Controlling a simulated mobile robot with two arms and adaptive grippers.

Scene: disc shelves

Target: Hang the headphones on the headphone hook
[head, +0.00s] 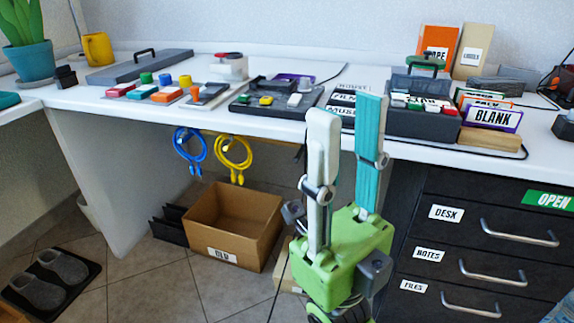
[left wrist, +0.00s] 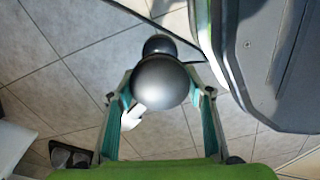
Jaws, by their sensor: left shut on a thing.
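In the left wrist view my left gripper (left wrist: 162,92) is shut on a dark grey rounded thing (left wrist: 160,82), with a second dark rounded part (left wrist: 160,45) behind it. These look like the ear cups of the headphones, seen end-on; the headband cannot be made out. My left gripper does not show in the head view. My right gripper (head: 346,108) stands upright in front of the desk, its white and teal fingers apart with nothing seen between them. I cannot pick out the headphone hook in the head view.
Blue (head: 190,150) and yellow (head: 233,157) cables hang under the edge of the white desk (head: 190,98). A cardboard box (head: 232,222) stands on the floor below. Dark drawers (head: 480,235) fill the right. Slippers on a mat (head: 20,300) lie at lower left.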

